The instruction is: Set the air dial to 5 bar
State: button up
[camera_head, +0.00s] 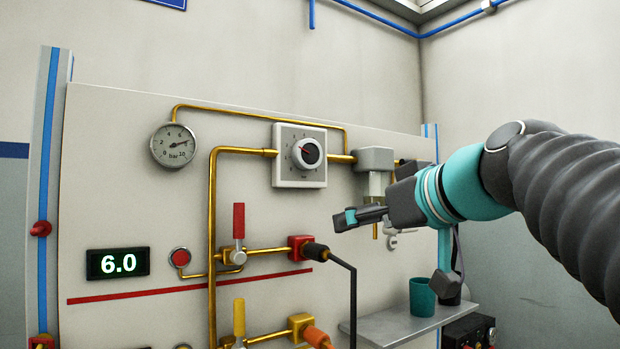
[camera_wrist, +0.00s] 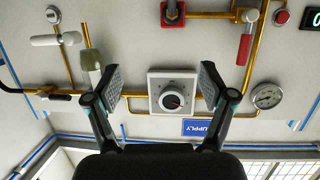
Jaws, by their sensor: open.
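The air dial (camera_head: 306,153) is a round black-and-silver knob on a square pale plate, mounted high on the panel. A red mark shows on its face; the scale numbers are too small to read. In the wrist view the dial (camera_wrist: 172,99) lies between my two fingers, nearer the right one, with the picture upside down. My gripper (camera_head: 350,218) is open and empty, in front of the panel, below and right of the dial in the head view. In the wrist view its fingers (camera_wrist: 162,84) are spread wide and do not touch the dial. The digital display (camera_head: 118,263) reads 6.0.
A round bar gauge (camera_head: 173,146) sits left of the dial. Brass pipes (camera_head: 212,200) run around it. A red lever valve (camera_head: 239,222) and a red connector with a black hose (camera_head: 316,250) are below. A shelf (camera_head: 385,328) holds a teal cup (camera_head: 422,297).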

aim_at(311, 155)
notch_tip(311, 155, up, 11)
jog(key=a+n+t+y+b, duration=0.1)
jog(key=n+t+y, duration=0.1)
jog(key=n+y, duration=0.1)
jog(key=p+x, duration=0.1)
jog(key=x, duration=0.8)
jog(key=p+x, duration=0.1)
jog(key=x, duration=0.4)
jog(key=shift+s+f+p, duration=0.1)
jog(key=shift+f+p, duration=0.2)
jog(key=shift+f, duration=0.1)
jog(key=c, duration=1.2)
